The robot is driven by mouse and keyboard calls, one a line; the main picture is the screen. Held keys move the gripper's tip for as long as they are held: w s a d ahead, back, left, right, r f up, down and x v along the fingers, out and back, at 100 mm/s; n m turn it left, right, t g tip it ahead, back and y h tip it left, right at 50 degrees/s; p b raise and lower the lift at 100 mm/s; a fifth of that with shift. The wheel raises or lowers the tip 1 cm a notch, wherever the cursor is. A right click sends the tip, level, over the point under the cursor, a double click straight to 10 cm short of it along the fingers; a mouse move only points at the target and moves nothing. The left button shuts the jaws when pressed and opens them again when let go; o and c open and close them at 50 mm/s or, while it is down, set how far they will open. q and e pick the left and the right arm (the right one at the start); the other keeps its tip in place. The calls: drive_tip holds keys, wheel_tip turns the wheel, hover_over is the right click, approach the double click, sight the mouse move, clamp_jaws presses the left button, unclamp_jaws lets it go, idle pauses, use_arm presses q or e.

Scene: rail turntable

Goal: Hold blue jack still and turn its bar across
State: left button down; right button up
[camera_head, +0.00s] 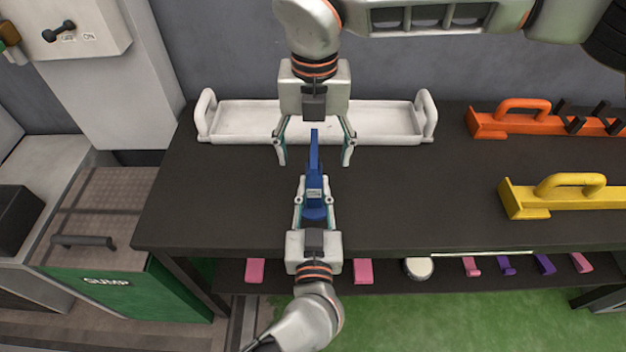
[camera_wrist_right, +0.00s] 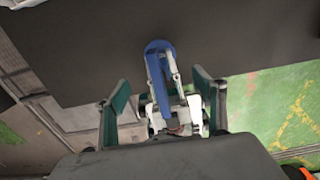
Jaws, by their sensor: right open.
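The blue jack (camera_head: 314,158) is over the middle of the dark table, with its long narrow bar pointing away toward the back. My left gripper (camera_head: 314,182) comes from the front edge and is shut on the jack's body, one finger on each side. My right gripper (camera_head: 314,162) comes from the back, open, its fingers apart on both sides of the bar's far end without visible contact. In the right wrist view the jack (camera_wrist_right: 158,50) shows beyond the open fingers of my right gripper (camera_wrist_right: 162,82). The left gripper hides part of the jack's body.
A white tray (camera_head: 385,137) with end handles stands behind the right gripper. An orange handled holder (camera_head: 490,125) and a yellow one (camera_head: 520,205) stand at the right. A lower shelf (camera_head: 320,276) carries pink and purple pieces and a round white one. The table between is clear.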

use_arm(q)
drive_tip(key=shift+f, duration=0.15)
use_arm(e)
drive_tip(key=shift+r, duration=3.9)
use_arm(q)
drive_tip(key=c, duration=1.7)
unclamp_jaws()
